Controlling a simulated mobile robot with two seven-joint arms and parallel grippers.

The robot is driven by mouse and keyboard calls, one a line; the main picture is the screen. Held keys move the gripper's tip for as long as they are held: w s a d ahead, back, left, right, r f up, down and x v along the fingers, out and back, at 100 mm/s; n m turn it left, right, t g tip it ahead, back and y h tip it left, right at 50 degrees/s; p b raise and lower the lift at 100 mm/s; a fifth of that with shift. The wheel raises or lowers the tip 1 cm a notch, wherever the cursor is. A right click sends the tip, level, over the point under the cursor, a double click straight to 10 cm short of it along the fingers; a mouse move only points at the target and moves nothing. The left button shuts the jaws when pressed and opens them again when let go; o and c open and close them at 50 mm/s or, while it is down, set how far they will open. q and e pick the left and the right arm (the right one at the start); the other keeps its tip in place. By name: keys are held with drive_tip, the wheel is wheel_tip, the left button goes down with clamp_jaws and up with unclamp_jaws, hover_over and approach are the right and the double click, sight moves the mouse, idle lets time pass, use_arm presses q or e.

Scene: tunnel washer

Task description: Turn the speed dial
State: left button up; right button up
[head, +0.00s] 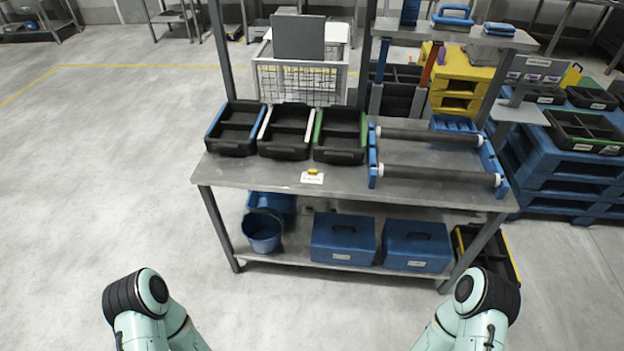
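I cannot clearly make out a speed dial. A small yellow piece (313,171) sits at a white label (312,178) on the front edge of the grey workbench (245,172); it is too small to tell what it is. A unit with two dark rollers (437,175) between blue end frames (373,158) stands on the right half of the bench top. Parts of both my arms show at the bottom left and bottom right, apart from the bench. Neither of my grippers is in view.
Black open bins, one blue-edged (234,128), one white-edged (287,131) and one green-edged (341,135), line the bench's left half. A blue bucket (263,232) and blue toolboxes (343,239) (416,246) fill the lower shelf. Blue pallets (560,165) stand right. Floor in front is clear.

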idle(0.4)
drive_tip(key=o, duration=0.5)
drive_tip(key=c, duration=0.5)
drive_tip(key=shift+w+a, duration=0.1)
